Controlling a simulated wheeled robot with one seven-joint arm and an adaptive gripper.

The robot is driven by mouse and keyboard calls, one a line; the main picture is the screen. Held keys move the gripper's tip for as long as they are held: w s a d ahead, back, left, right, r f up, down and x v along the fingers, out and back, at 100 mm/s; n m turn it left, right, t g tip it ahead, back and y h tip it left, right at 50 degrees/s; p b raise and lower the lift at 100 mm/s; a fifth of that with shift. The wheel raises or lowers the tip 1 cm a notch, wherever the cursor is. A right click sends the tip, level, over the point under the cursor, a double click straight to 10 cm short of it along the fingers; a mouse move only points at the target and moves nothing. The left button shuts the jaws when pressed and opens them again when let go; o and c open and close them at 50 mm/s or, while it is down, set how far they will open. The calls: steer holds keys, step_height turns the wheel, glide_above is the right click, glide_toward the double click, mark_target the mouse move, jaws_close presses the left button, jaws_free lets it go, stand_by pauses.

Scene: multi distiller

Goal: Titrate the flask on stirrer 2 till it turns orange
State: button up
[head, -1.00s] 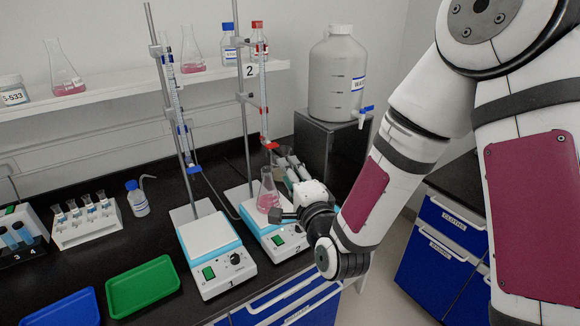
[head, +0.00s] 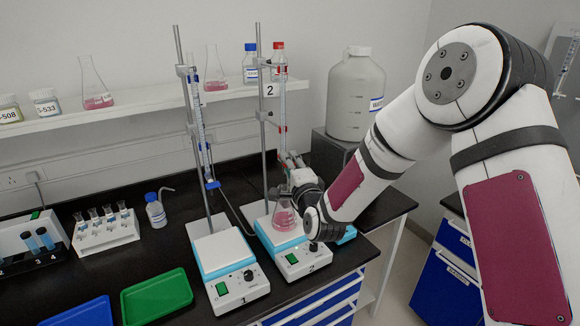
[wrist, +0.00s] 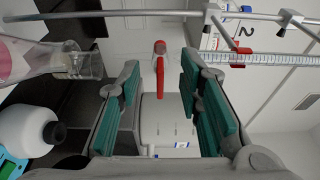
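The flask (head: 284,216) with pink liquid stands upright on stirrer 2 (head: 290,238), under the burette (head: 283,105) with red fittings. In the wrist view the picture is turned sideways, and the flask (wrist: 45,62) lies at the left with its mouth towards the middle. The red stopcock handle (wrist: 160,78) shows between my fingers, and the burette's graduated tube (wrist: 280,58) runs off to the right. My gripper (wrist: 162,100) is open, its green pads apart on either side of the handle. In the head view my gripper (head: 292,162) is beside the burette, its tips partly hidden.
Stirrer 1 (head: 228,262) with a blue-fitted burette stands left of stirrer 2. A large water container (head: 356,95) stands behind my arm. A green tray (head: 157,296), a blue tray (head: 85,314) and a vial rack (head: 106,231) are at the left.

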jaws_close()
steer(key=shift+d+r+m+p, duration=0.15)
steer(key=shift+m+p, duration=0.2)
steer(key=shift+m, duration=0.55)
steer(key=shift+m+g, duration=0.4)
steer(key=shift+m, duration=0.4)
steer(key=shift+m+p, duration=0.45)
steer(key=shift+m, duration=0.55)
steer(key=shift+m+g, duration=0.4)
steer(key=shift+m, duration=0.1)
